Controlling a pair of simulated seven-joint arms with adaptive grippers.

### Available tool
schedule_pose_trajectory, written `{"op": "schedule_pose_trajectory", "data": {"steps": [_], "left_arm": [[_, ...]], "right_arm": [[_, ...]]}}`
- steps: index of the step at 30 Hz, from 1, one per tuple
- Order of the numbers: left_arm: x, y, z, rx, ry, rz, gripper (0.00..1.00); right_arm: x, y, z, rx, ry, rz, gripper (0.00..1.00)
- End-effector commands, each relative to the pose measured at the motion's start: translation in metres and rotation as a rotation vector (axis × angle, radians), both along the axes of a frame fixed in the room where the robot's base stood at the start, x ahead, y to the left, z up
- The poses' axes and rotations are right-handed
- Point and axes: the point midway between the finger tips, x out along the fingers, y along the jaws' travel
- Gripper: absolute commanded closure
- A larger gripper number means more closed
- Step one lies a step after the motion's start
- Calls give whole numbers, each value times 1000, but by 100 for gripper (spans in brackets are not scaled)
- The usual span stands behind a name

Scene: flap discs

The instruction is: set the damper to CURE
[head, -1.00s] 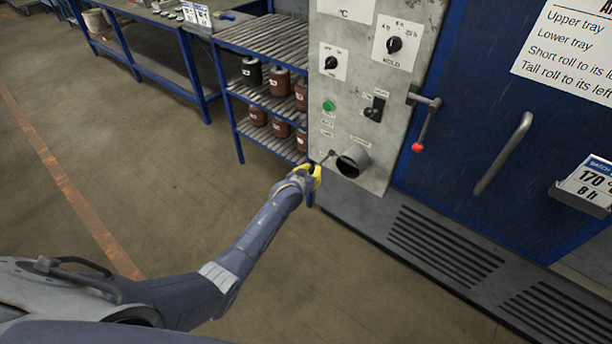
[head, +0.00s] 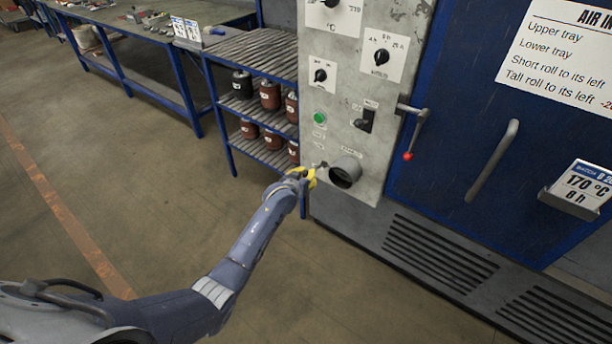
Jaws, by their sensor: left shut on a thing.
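The damper is a short grey round duct stub (head: 345,172) low on the grey control panel, with a dark opening. A thin lever (head: 321,165) shows at its left side. My left gripper (head: 312,177), with yellow fingertips, is at the lever's outer end, left of the stub, and is shut on it. The fingers hide most of the lever's grip. Small labels (head: 319,133) sit on the panel above the lever, too small to read, so I cannot tell which one the lever points at. My right gripper is not in view.
Above are a green button (head: 319,118), a black switch (head: 366,119) and dial knobs (head: 381,57). A red-tipped door latch (head: 412,130) sits to the right, beside the blue oven door (head: 450,130). Floor in front is clear.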

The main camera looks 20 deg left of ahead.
Motion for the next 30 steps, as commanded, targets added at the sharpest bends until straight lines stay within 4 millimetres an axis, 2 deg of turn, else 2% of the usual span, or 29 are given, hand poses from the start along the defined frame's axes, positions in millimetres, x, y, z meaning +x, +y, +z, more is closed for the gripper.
{"op": "schedule_pose_trajectory", "data": {"steps": [3,4,12,23,30], "left_arm": [[2,0,5,-2,-9,0,100],[2,0,5,-2,-9,0,81],[1,0,2,0,-4,0,50],[-3,0,1,0,-1,0,49],[-24,3,10,1,-2,0,49]], "right_arm": [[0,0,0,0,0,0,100],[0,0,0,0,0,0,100],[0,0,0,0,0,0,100],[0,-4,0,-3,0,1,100],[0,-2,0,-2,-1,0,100]]}}
